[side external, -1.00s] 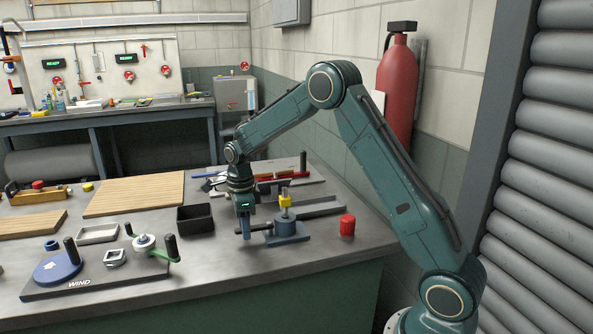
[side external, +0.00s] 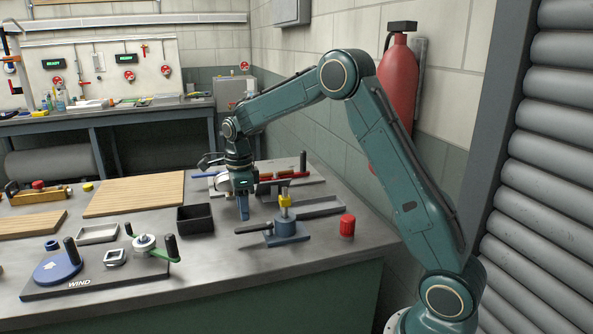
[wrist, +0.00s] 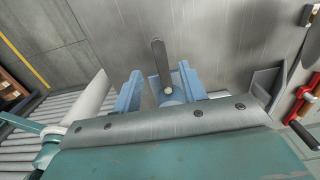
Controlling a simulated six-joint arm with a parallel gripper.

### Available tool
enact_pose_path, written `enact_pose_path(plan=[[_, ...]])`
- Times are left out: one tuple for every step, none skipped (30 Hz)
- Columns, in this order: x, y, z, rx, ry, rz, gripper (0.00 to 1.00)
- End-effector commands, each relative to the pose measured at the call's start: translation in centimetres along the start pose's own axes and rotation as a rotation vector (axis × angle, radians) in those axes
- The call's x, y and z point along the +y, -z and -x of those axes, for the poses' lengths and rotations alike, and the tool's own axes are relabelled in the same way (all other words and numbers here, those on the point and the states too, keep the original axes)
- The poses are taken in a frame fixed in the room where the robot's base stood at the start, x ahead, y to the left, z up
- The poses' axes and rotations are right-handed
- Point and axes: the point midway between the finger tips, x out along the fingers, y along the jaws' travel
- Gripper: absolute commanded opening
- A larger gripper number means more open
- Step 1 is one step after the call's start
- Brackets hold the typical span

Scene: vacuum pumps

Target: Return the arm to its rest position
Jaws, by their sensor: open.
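My gripper (side external: 243,212) hangs below the wrist, above the grey bench, with its blue fingers pointing down. In the wrist view my gripper (wrist: 160,84) shows two blue fingers set apart, and no held object can be made out. A blue-grey fixture (side external: 286,231) with a yellow knob (side external: 285,201) and a dark handle (side external: 254,228) stands just to the right and in front of the fingers. The gripper appears clear of it. A dark bar (wrist: 159,55) shows between the fingers in the wrist view.
A red knob (side external: 347,225) stands right of the fixture. A black bin (side external: 195,219) is to the left. A board with a blue disc (side external: 58,267) and a green-handled valve part (side external: 148,245) lies front left. Several tools lie behind the gripper. A wooden mat (side external: 135,192) is at back left.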

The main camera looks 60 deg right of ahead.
Motion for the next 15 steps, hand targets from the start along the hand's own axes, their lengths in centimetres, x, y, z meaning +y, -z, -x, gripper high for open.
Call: enact_pose_path(plan=[[-0.01,-0.01,0.17,-0.001,0.001,0.0,0.42],[-0.01,-0.01,0.22,-0.001,0.001,0.0,0.42],[-0.01,0.0,0.25,0.0,0.001,0.0,0.42],[-0.01,0.0,0.26,0.0,0.001,0.0,0.42],[0.0,0.0,0.25,0.0,0.0,0.0,0.42],[0.0,0.0,0.24,0.0,0.0,0.0,0.42],[0.0,0.0,0.24,0.0,0.0,0.0,0.42],[0.0,0.0,0.24,0.0,0.0,0.0,0.42],[0.0,0.0,0.24,0.0,0.0,0.0,0.42],[0.0,0.0,0.24,0.0,0.0,0.0,0.42],[0.01,0.0,0.25,0.0,0.0,0.001,0.42],[0.04,0.0,0.29,-0.001,0.001,0.003,0.42],[0.09,0.01,0.36,-0.001,0.002,0.007,0.42],[0.15,0.01,0.46,-0.002,0.003,0.012,0.42],[0.28,0.02,0.66,-0.003,0.005,0.022,0.42]])
